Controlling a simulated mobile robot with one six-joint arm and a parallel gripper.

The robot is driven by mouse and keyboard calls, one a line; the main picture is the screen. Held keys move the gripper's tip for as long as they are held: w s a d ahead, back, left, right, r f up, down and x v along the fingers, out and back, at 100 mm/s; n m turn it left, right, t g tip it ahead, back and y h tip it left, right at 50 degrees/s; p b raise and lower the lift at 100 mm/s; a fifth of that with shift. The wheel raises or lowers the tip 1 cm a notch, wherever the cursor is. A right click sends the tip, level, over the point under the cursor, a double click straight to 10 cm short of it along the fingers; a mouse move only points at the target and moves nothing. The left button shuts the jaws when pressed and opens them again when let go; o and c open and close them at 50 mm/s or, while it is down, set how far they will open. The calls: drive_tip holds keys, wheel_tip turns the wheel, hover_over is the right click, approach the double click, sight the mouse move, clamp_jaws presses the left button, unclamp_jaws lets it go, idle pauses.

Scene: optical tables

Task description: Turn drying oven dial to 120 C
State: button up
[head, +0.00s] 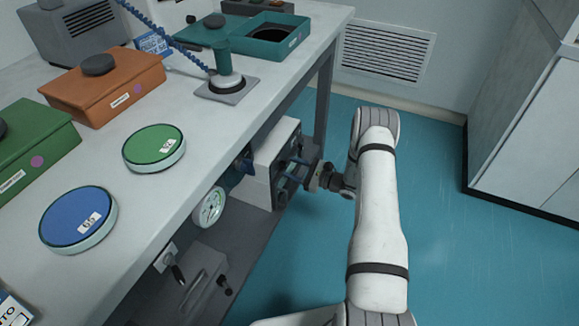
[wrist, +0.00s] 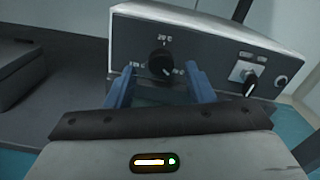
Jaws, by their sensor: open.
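The drying oven (head: 268,152) is a pale box under the bench in the head view. Its dark grey front panel (wrist: 218,62) fills the upper wrist view. A round black dial (wrist: 161,62) sits on the panel, with "20°C" printed above it and smaller labels to its left and right that I cannot read surely. A small pale mark shows at the dial's lower right edge. My gripper (wrist: 160,82) is open, its two blue fingers either side of the dial and slightly below it. Whether they touch it I cannot tell. In the head view my gripper (head: 297,170) is at the oven's front.
The bench top (head: 235,120) overhangs the oven and carries several boxes and lids. A round gauge (head: 210,206) is left of the oven. Blue floor (head: 440,225) is clear on the right.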

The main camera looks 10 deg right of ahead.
sight(283, 164)
drive_tip(key=shift+x, duration=1.3)
drive_tip(key=shift+d, duration=0.1)
drive_tip(key=shift+c, duration=0.6)
drive_tip(key=c, duration=0.9)
